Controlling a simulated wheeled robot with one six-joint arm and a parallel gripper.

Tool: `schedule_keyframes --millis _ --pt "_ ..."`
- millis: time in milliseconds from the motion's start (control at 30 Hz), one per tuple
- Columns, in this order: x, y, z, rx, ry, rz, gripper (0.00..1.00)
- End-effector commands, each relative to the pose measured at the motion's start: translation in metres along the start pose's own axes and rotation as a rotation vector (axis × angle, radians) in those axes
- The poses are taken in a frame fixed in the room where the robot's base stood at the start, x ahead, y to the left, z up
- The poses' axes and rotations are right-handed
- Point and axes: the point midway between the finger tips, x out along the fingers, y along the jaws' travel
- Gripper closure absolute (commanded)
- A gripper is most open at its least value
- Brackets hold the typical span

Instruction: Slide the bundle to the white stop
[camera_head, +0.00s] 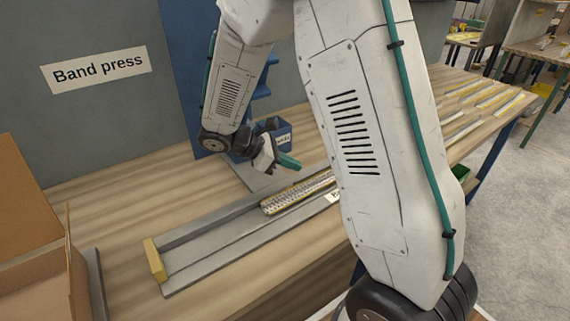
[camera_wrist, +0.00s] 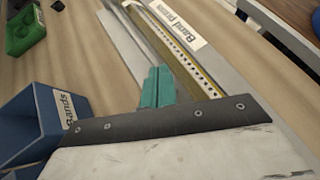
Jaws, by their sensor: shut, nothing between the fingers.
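The bundle (camera_head: 297,193) is a long stack of strips with yellow edges and a dotted metallic face. It lies lengthwise in a grey channel (camera_head: 215,258), and my arm hides its right end in the head view. It also shows in the wrist view (camera_wrist: 188,52). My gripper (camera_head: 289,163) has teal fingers, shut and empty, just behind the bundle. In the wrist view the fingers (camera_wrist: 157,86) are beside the bundle; I cannot tell whether they touch. A yellowish block (camera_head: 155,260) stands at the channel's left end. I cannot make out a white stop.
A blue bin labelled Bands (camera_head: 284,138) stands behind my gripper. A green bin (camera_wrist: 24,28) shows in the wrist view. A cardboard box (camera_head: 35,250) is at the left. More strips (camera_head: 465,128) lie on the bench at right. The channel's left part is empty.

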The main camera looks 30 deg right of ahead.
Motion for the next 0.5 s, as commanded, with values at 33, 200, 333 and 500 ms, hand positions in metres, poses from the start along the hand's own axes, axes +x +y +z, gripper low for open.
schedule_keyframes --millis 33,200,333,500 --pt "0.010 -0.001 0.008 0.002 -0.001 -0.003 1.00" --pt "0.040 -0.001 0.028 0.002 0.000 -0.004 1.00" --pt "0.058 -0.001 0.040 0.003 0.000 -0.003 1.00" --pt "0.070 -0.001 0.035 -0.001 -0.001 -0.002 1.00"
